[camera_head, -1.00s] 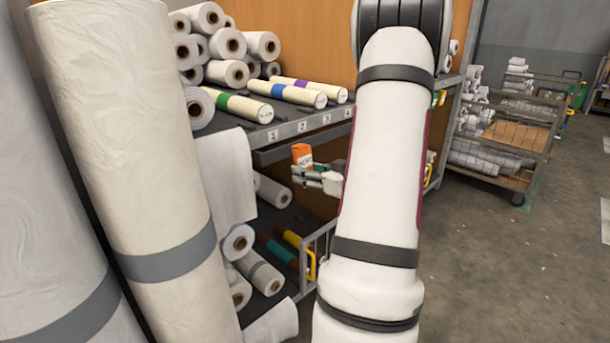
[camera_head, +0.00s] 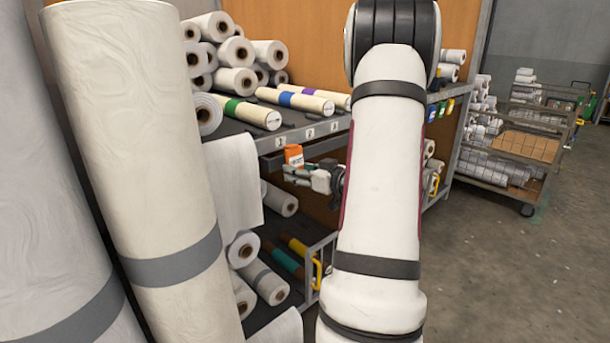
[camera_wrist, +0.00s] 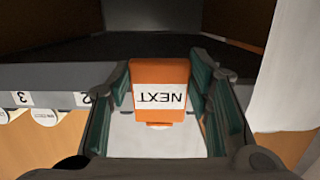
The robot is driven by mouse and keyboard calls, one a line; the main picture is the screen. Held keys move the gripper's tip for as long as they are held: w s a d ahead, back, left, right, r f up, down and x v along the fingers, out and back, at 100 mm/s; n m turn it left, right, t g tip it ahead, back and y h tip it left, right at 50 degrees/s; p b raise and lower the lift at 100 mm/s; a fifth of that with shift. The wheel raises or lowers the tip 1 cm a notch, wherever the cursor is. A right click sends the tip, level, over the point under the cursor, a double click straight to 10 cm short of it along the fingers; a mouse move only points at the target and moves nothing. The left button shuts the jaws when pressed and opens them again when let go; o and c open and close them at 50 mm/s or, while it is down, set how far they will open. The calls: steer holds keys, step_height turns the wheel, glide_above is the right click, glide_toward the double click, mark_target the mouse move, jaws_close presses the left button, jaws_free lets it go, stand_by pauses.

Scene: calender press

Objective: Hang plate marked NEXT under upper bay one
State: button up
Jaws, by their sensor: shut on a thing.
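The orange plate with a white NEXT label (camera_head: 294,156) is held by my gripper (camera_head: 297,172), just below the number 1 tag (camera_head: 280,142) on the upper shelf rail. In the wrist view the plate (camera_wrist: 160,82) sits between the two green-padded fingers of my gripper (camera_wrist: 162,88), with NEXT upside down. The plate's top is close to the grey rail (camera_wrist: 40,76); I cannot tell whether they touch. The number 2 tag (camera_wrist: 83,99) is left of the plate in the wrist view. The number 1 tag is not visible there.
Rolls with green (camera_head: 232,106), blue and purple bands lie on the upper shelf. A white sheet (camera_head: 233,185) hangs left of my gripper. Large wrapped rolls (camera_head: 140,150) stand at the near left. A wire cart (camera_head: 505,150) stands at the right; floor before it is clear.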

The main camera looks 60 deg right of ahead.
steer(key=shift+w+d, duration=0.15)
steer(key=shift+w, duration=0.45)
steer(key=shift+w+f+b, duration=0.1)
steer(key=shift+f+b, duration=0.55)
steer(key=shift+f, duration=0.2)
steer(key=o, duration=1.2)
steer(key=v, duration=1.2)
steer(key=shift+d, duration=0.1)
